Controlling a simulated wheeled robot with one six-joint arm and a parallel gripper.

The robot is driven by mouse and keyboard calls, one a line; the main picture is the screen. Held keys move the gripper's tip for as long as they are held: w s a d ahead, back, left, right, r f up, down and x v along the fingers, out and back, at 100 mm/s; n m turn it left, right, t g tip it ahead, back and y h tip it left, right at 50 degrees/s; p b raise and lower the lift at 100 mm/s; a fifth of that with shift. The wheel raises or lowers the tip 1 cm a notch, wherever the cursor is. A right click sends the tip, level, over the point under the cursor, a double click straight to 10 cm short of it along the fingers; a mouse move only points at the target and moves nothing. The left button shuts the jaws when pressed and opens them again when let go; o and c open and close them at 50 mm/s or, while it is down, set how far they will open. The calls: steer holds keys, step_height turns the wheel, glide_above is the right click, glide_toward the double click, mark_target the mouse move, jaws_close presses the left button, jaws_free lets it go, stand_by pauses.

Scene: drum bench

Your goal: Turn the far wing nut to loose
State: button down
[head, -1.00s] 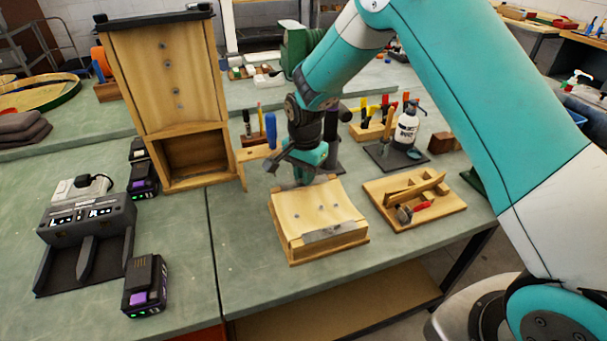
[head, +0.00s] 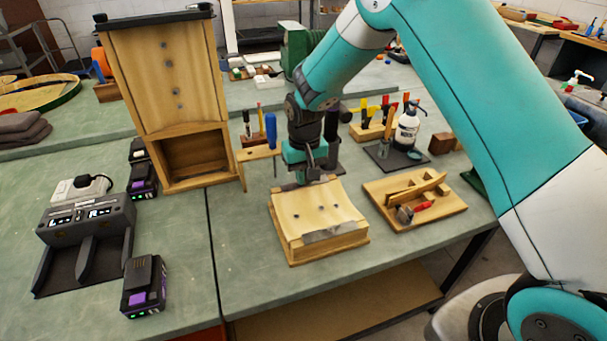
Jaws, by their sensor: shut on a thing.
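A wooden block with a curved, pale top (head: 318,212) sits on the green bench, with small dark fittings on its top and a grey metal plate along its near edge. My gripper (head: 308,180) points down at the far edge of this block. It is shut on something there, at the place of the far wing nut. The nut itself is hidden by the fingers and too small to make out.
A wooden tray with a plane and a red-handled tool (head: 414,198) lies to the right. A tall wooden cajon-like box (head: 170,90) stands left. A charger (head: 86,240) and a battery (head: 145,286) are at the front left. A spray bottle (head: 407,130) stands behind.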

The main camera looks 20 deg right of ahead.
steer(key=n, duration=0.6)
steer(key=shift+r, duration=0.1)
steer(key=n, duration=0.6)
steer(key=shift+n, duration=0.4)
steer(key=n, duration=0.4)
steer(key=shift+n, duration=0.3)
steer(key=n, duration=0.4)
steer(key=shift+n, duration=0.4)
steer(key=c, duration=1.1)
jaws_free()
steer(key=shift+c, duration=0.2)
step_height(320, 180, up, 17)
steer(key=b, duration=0.2)
steer(key=shift+r, duration=0.2)
